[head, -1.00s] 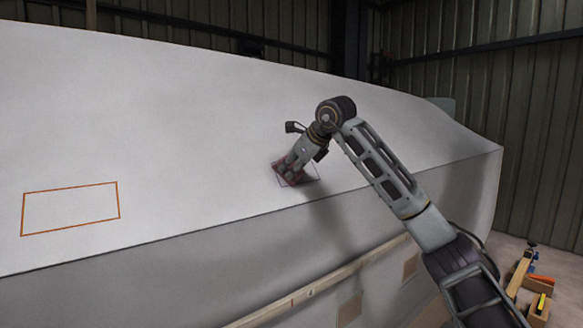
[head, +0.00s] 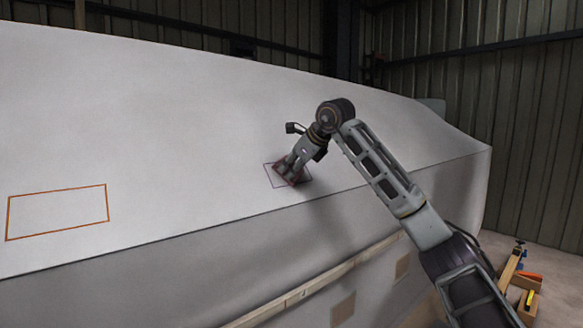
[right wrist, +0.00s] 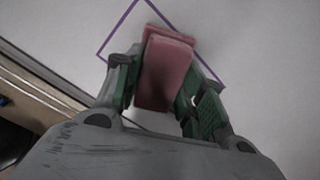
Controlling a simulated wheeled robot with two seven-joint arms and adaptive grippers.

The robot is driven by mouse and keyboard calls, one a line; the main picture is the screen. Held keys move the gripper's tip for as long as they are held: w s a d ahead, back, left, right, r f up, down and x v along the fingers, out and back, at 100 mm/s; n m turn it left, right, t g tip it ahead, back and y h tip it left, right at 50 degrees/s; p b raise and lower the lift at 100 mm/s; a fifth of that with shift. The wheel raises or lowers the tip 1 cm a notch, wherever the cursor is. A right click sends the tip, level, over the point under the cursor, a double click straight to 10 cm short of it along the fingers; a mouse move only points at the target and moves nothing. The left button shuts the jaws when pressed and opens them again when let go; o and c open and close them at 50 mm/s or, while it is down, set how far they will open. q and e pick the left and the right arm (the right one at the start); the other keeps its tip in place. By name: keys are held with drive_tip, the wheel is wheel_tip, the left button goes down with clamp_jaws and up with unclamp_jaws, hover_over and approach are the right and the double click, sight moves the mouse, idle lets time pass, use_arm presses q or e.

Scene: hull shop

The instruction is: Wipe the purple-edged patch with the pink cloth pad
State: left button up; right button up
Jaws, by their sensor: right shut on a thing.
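The purple-edged patch (head: 270,170) is a small outlined area on the pale hull, near its lower edge. It also shows in the right wrist view (right wrist: 119,30), partly covered by the pad and fingers. My right gripper (head: 289,172) is over the patch. In the right wrist view its green fingers (right wrist: 155,88) are shut on the pink cloth pad (right wrist: 166,72). The pad lies within the outline and seems to be against the hull; exact contact is hard to tell. In the head view the pad is mostly hidden by the gripper. My left gripper is not in view.
An orange-edged patch (head: 58,212) is on the hull at the left. The pale hull (head: 180,110) slopes down to a crease, with a wooden batten (head: 320,284) below. Wood pieces and tools (head: 524,285) lie on the floor at the right.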

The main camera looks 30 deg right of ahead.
drive_tip(key=shift+w+d, duration=0.1)
drive_tip(key=shift+d, duration=1.2)
drive_tip(key=shift+w+d, duration=0.15)
drive_tip(key=shift+d, duration=1.3)
drive_tip(key=shift+d, duration=0.15)
drive_tip(key=shift+w+d, duration=0.1)
drive_tip(key=shift+d, duration=1.2)
drive_tip(key=shift+a, duration=0.1)
drive_tip(key=shift+a, duration=1.4)
drive_tip(key=shift+a, duration=0.15)
drive_tip(key=shift+s+a, duration=0.25)
drive_tip(key=shift+a, duration=1.05)
